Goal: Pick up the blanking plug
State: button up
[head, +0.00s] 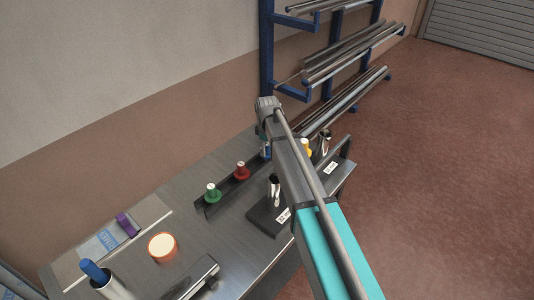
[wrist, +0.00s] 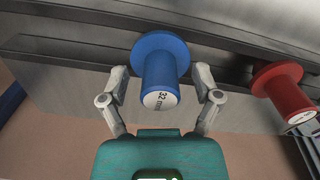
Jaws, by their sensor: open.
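In the wrist view a blue flanged plug (wrist: 159,72) with a white end marked 32 sits between the two fingers of my gripper (wrist: 160,78). The gripper is open, with a finger on each side of the plug and a visible gap to each. The blue plug also shows in the head view (head: 266,151), partly hidden by my arm. A red plug (wrist: 284,88) is to its right in the wrist view. The head view shows the red plug (head: 241,171) and a green plug (head: 212,193) in the same dark rack.
The dark rack (head: 228,190) runs along the metal bench (head: 165,195). A block with a shiny cylinder (head: 273,188) stands in front. A yellow item (head: 306,148) is partly behind my arm.

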dwell(0.3)
grip_shut()
dwell(0.3)
jog(key=shift+r, duration=0.15)
notch_tip(320, 180, up, 3)
jog(key=p, duration=0.3)
jog(key=s+d+r+p, duration=0.3)
jog(key=s+r+p, duration=0.6)
jog(key=s, duration=0.4)
jog(key=shift+s+d+r+p, duration=0.25)
jog(key=shift+d+r+p, duration=0.1)
jog(key=shift+p, duration=0.2)
jog(key=shift+a, duration=0.15)
